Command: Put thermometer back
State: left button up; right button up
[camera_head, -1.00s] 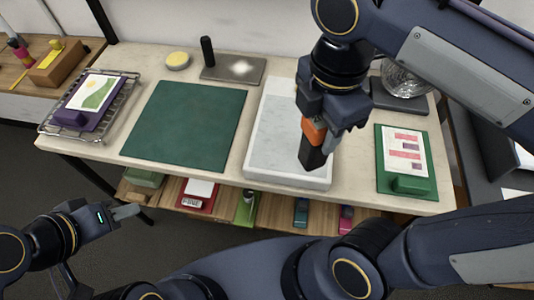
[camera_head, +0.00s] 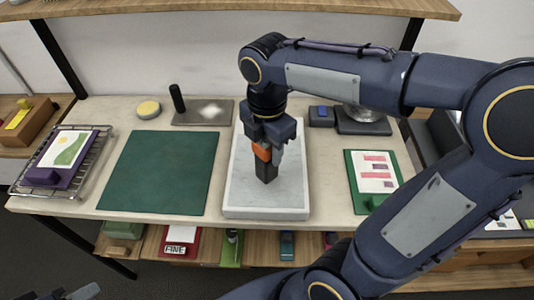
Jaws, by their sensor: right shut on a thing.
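My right gripper (camera_head: 268,143) is shut on an orange and black thing (camera_head: 266,169), which looks like the thermometer. The thing points downward over the pale stone slab (camera_head: 290,190) in the middle of the table. I cannot tell whether its lower end touches the slab. The gripper jaws hide its upper part. My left gripper (camera_head: 78,293) shows only at the bottom left edge, low in front of the table and away from everything on it; its jaws are mostly cut off.
A green mat (camera_head: 165,172) lies left of the slab, and a wire rack (camera_head: 85,165) stands at far left. A green board with a paper (camera_head: 374,180) lies at right. Below is a lower shelf (camera_head: 205,245) with several items.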

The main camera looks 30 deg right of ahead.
jog(key=shift+w+d+f, duration=0.1)
jog(key=shift+w+f, duration=0.05)
jog(key=shift+f, duration=0.8)
jog(key=shift+w+d+f, duration=0.1)
jog(key=shift+f, duration=0.85)
jog(key=shift+f, duration=0.2)
jog(key=o, duration=1.2)
jog(key=shift+r, duration=0.1)
